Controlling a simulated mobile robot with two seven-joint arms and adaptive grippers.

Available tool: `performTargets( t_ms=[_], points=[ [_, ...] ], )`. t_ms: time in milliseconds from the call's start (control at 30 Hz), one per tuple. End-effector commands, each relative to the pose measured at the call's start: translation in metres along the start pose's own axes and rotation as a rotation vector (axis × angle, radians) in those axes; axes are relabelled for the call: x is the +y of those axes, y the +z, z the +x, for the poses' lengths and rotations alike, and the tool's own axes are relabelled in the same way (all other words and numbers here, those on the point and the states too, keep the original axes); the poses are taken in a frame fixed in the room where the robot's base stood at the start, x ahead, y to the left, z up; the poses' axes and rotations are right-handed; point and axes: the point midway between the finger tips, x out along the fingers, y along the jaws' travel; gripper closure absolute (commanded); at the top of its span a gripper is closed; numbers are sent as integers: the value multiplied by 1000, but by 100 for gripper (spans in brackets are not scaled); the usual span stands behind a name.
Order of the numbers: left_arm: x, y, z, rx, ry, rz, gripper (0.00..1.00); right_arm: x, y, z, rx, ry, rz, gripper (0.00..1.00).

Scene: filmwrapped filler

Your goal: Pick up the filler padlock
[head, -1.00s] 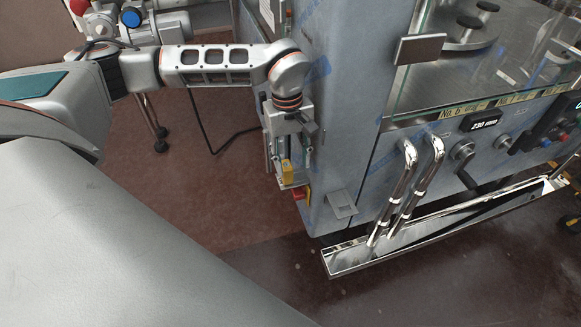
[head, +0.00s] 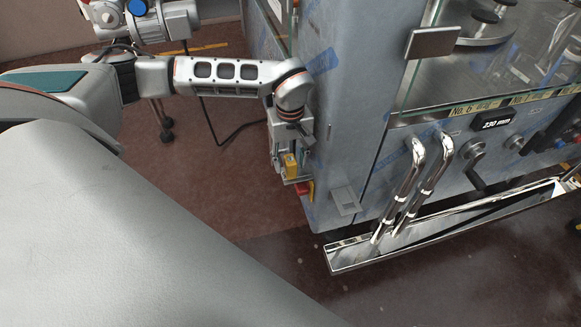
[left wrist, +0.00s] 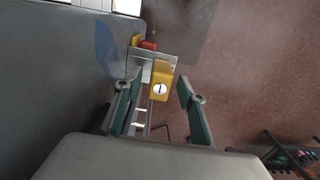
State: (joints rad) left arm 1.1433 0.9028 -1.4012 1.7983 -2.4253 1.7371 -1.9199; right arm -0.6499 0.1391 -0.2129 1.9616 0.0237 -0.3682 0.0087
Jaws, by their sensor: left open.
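The filler padlock (left wrist: 160,84) is yellow with a round silver keyhole face, set against a metal plate on the machine's side. In the head view the padlock (head: 290,165) shows low at the machine's left corner, just below my left gripper (head: 287,150). In the left wrist view my left gripper (left wrist: 154,90) is open, with one green-padded finger on each side of the padlock. A gap shows on the padlock's right; its left side is closer to the finger. I cannot tell whether either finger touches it. My right gripper is not in view.
The blue-grey filler machine (head: 345,110) stands close on the right of my left arm. A red part (left wrist: 148,45) sits beside the plate. Chrome pipes (head: 415,180) and a drip tray (head: 350,254) stick out at the machine's front.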

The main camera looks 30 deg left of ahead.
Motion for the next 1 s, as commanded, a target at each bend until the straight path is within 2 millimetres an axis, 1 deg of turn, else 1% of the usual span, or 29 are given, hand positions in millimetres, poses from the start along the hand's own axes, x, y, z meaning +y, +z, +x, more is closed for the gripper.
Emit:
performTargets(
  t_ms=[133, 167, 200, 300, 600, 733, 867, 1000],
  points=[
    [0, 0, -1, 0, 1, 0, 60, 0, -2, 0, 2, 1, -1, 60],
    [0, 0, -1, 0, 1, 0, 65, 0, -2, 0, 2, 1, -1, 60],
    [0, 0, -1, 0, 1, 0, 75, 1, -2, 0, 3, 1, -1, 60],
    [0, 0, -1, 0, 1, 0, 100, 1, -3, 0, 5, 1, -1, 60],
    [0, 0, -1, 0, 1, 0, 100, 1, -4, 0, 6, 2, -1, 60],
    [0, 0, -5, 1, 2, 0, 100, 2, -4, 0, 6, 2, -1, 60],
    [1, -1, -16, 3, 4, 0, 100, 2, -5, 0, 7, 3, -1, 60],
    [1, -1, -36, 3, 5, 0, 100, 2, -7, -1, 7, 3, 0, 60]
  ],
)
